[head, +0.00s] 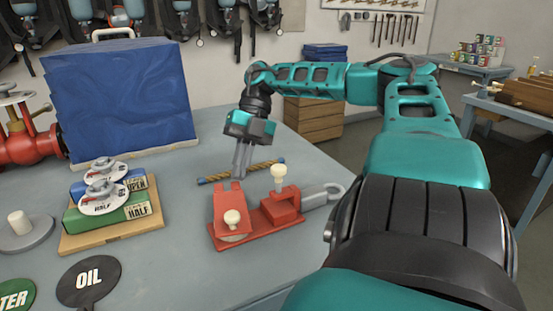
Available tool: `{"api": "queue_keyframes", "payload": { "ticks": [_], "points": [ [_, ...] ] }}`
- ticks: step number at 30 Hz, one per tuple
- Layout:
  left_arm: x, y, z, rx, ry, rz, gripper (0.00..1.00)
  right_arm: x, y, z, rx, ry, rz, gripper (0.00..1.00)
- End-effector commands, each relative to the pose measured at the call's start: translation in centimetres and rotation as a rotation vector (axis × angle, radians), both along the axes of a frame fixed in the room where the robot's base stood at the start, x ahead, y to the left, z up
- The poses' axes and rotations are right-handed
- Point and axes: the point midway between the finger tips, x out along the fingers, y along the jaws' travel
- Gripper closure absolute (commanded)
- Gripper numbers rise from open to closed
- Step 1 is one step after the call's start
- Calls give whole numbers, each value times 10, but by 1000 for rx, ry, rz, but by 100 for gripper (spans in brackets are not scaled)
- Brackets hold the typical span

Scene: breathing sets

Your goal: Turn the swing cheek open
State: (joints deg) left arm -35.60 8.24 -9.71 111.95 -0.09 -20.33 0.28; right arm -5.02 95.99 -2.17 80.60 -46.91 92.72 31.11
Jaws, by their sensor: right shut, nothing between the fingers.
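A red fixture (262,232) lies on the grey bench in front of my right arm. Its left part is a red cheek plate (231,206) with a cream knob (232,218) over a pale round part. Its right part is a red block (281,206) with a taller cream knob (278,173). A grey eye fitting (323,194) sticks out at its right end. My right gripper (239,174) is shut and empty, pointing down at the far edge of the cheek plate. I cannot tell whether it touches the plate. My left gripper is out of view.
A rod with blue ends (218,177) lies behind the fixture. Blue and green boxes with round dials stand on a wooden board (115,233) at left. An OIL paddle (88,281) lies at front left. A blue-covered box (120,98) stands behind.

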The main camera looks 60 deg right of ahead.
Motion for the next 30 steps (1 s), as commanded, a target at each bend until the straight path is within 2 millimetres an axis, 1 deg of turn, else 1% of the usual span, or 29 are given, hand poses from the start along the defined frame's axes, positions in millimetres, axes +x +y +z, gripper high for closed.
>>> {"api": "queue_keyframes", "payload": {
  "ticks": [9,30],
  "points": [
    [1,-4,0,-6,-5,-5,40,-5,-3,-2,1,4,34,100],
    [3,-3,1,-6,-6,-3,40,-6,-4,-2,1,4,48,100]
  ]
}}
